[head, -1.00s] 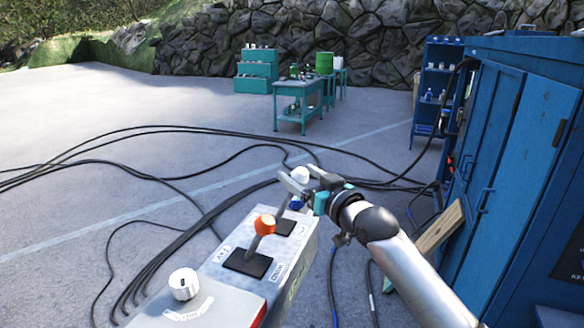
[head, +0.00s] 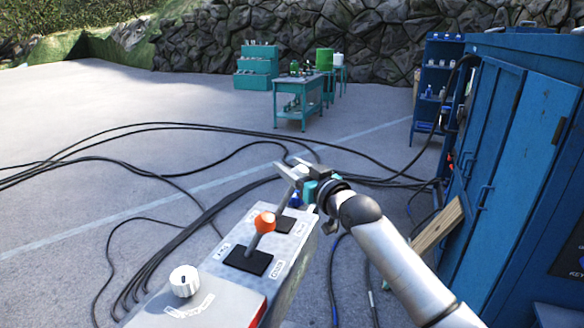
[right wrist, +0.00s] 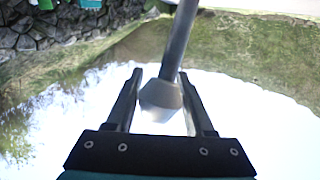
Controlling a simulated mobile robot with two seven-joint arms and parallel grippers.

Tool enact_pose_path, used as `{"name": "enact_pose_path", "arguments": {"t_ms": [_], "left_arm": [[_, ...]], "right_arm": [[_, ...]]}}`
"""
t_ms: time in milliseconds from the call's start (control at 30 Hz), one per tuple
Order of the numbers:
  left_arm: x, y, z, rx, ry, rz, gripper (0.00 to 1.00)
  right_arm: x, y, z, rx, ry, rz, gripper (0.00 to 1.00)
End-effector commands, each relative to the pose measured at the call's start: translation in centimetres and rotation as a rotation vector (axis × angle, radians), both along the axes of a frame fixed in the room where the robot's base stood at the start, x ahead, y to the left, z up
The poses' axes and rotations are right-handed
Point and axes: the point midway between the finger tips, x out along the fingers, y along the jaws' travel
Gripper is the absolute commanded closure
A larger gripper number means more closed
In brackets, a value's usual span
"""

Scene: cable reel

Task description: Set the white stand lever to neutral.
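The white stand lever shows in the head view as a grey shaft (head: 284,203) rising from the far slot of the grey control stand. Its pale knob (right wrist: 160,97) shows in the right wrist view, between the two fingers, with a small gap on each side. In the head view the knob is mostly hidden by my right gripper (head: 291,173). The right gripper is open around the knob; its fingers also show in the right wrist view (right wrist: 160,92). An orange-knobbed lever (head: 265,221) stands nearer on the same stand. My left gripper is not in view.
The control stand (head: 222,265) has a white rotary knob (head: 184,281) at its near end. A blue cabinet (head: 530,150) stands at the right, with a wooden plank (head: 437,226) beside it. Black cables (head: 180,215) cross the ground. A teal workbench (head: 300,89) stands further back.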

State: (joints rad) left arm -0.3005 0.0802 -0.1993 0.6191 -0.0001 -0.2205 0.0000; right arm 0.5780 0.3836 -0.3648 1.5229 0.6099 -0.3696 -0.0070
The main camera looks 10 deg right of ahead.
Motion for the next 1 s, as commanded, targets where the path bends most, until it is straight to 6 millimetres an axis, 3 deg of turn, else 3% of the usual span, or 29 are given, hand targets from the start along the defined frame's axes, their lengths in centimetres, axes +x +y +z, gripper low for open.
{"name": "enact_pose_path", "arguments": {"t_ms": [67, 433, 1000], "left_arm": [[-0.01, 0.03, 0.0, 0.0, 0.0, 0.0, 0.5], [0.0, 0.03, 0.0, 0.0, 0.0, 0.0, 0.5], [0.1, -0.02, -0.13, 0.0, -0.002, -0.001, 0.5]], "right_arm": [[-0.02, 0.02, -0.01, 0.0, 0.0, 0.0, 0.58], [-0.03, 0.02, -0.04, 0.0, 0.001, 0.001, 0.99], [0.21, 0.06, -0.11, -0.004, 0.004, 0.001, 1.0]]}}
